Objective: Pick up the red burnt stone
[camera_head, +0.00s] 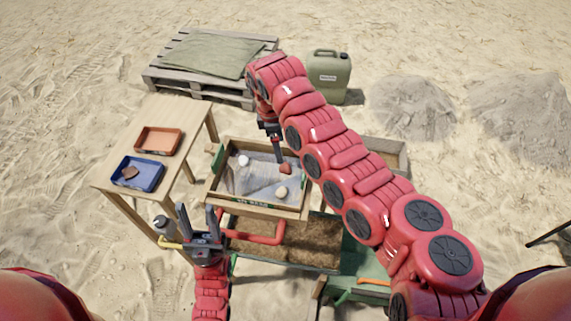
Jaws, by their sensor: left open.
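The red burnt stone (286,169) lies in the wooden-framed sieve box (258,206), near its right side. My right gripper (278,155) reaches down from above, with its tips right by the stone; whether they touch or grip it is not clear. Its fingers overlap in this view. My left gripper (198,222) is open and empty at the front left of the sieve, fingers pointing away from me. A whitish stone (243,161) and a beige stone (281,192) also lie in the sieve.
A wooden table (177,113) at left holds an orange tray (174,132) and a blue tray (153,184) with a brown piece (130,173). A bottle (162,223) stands near its front corner. A pallet (160,76) and green canister (328,72) stand behind. My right arm crosses above the sieve's right side.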

